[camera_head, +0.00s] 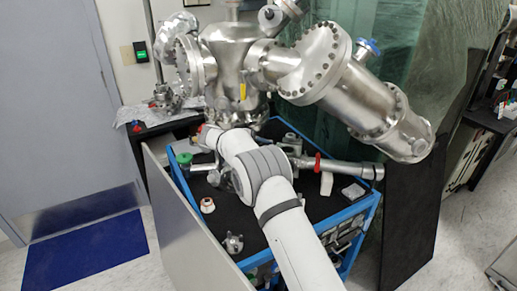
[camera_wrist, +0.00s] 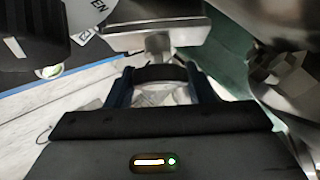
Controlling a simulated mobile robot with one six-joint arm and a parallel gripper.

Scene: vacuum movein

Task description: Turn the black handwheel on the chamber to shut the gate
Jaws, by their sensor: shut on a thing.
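In the wrist view, my gripper (camera_wrist: 160,82) has its two dark fingers on either side of a dark curved piece. This looks like part of the rim of the black handwheel (camera_wrist: 160,72), and the jaws are shut on it. Most of the wheel is out of sight. In the head view, my white arm reaches up to the steel chamber (camera_head: 228,50) and hides the gripper and the wheel. At the upper left of the wrist view is a dark rounded part (camera_wrist: 40,25) with a white mark, beside a pale plate (camera_wrist: 98,12) with the letters "EN".
A large flanged steel cylinder (camera_head: 365,95) juts right from the chamber. The blue-framed cart (camera_head: 345,213) below carries loose fittings, including a white cup-like part (camera_head: 207,205) and a metal knob (camera_head: 233,243). A grey panel (camera_head: 185,225) stands at the cart's left.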

